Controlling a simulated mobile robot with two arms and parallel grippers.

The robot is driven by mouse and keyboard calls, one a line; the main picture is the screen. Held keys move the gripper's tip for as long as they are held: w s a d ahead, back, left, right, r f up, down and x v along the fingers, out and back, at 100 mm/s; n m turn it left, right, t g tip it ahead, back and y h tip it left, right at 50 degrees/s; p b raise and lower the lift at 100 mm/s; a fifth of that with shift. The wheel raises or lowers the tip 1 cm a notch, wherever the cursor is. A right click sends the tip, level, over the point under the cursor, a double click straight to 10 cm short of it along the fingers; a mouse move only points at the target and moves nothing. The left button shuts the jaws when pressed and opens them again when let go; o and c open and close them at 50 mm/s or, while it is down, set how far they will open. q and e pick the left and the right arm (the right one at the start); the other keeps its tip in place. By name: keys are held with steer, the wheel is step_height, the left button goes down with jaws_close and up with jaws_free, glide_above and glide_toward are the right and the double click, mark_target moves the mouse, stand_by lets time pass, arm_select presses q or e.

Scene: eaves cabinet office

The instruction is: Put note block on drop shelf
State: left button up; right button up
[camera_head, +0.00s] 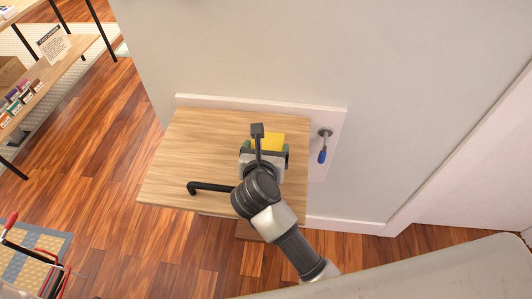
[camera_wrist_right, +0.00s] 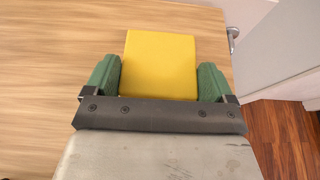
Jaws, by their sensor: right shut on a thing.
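The yellow note block (camera_head: 268,140) is between the green fingers of my right gripper (camera_head: 265,149) in the head view. The right wrist view also shows the block (camera_wrist_right: 160,62), with a finger against each side. The right gripper is shut on it. Both are over the light wooden drop shelf (camera_head: 190,145), near its right back part. I cannot tell whether the block touches the shelf or is just above it. My left gripper is not in view.
A white backing board (camera_head: 230,103) runs along the wall behind the shelf. A blue-handled hook (camera_head: 322,150) hangs on the right. The shelf's left half is bare. A shelving unit (camera_head: 50,75) stands far left.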

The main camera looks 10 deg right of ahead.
steer(key=shift+s, duration=0.1)
steer(key=o, duration=0.8)
steer(key=shift+s+a+r, duration=0.1)
steer(key=shift+s+r, duration=0.05)
steer(key=shift+r, duration=0.05)
steer(key=p+v, duration=0.3)
steer(key=v, duration=0.8)
steer(key=shift+s+r+p, duration=0.1)
steer(key=shift+s+p, duration=0.2)
steer(key=shift+p, duration=0.05)
